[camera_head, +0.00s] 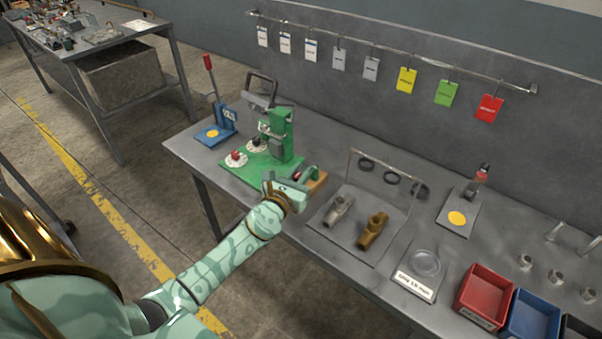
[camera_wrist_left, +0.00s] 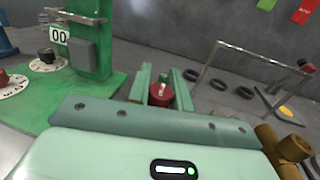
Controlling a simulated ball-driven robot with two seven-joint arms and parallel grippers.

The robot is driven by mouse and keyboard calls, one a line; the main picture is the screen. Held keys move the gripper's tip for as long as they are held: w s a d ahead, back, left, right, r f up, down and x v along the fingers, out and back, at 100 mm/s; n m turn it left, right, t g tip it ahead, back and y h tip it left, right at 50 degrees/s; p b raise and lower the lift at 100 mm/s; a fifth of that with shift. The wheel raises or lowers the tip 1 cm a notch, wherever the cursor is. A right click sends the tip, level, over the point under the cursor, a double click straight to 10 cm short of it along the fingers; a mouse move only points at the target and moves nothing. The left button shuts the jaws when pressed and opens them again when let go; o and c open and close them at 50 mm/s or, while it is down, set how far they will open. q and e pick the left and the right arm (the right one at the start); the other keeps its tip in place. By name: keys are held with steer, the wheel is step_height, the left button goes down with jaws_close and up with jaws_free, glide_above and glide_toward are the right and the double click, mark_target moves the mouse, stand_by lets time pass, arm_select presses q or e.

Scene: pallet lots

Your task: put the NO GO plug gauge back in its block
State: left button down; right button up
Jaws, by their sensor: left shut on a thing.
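My left gripper (camera_head: 298,181) reaches over the front edge of the workbench. Its fingers also show in the left wrist view (camera_wrist_left: 162,88). They are shut on a red piece with a small pale tip, which I take to be the NO GO plug gauge (camera_wrist_left: 161,96). A bit of tan wood, apparently the gauge block (camera_head: 318,184), shows just right of the gripper in the head view. The gripper covers most of it, and I cannot tell whether the gauge touches it. My right gripper is not in view.
The green fixture (camera_head: 277,150) with dials stands left of the gripper. A plate with two metal fittings (camera_head: 372,231) and a wire rack with black rings (camera_head: 391,177) lie to the right. Red (camera_head: 485,296) and blue bins (camera_head: 531,318) stand farther right.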

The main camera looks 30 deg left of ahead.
arm_select(q)
steer(key=shift+f+b, duration=0.5)
steer(key=shift+f, duration=0.2)
steer(key=c, duration=1.3)
jaws_free()
steer(key=shift+r, duration=0.1)
steer(key=shift+o, duration=0.2)
steer(key=shift+r, duration=0.1)
steer(key=shift+r+p, duration=0.4)
steer(key=shift+p, duration=0.1)
steer(key=s+d, duration=0.1)
steer(key=s, duration=1.1)
steer(key=shift+d, duration=0.2)
steer(key=shift+w+r, duration=0.1)
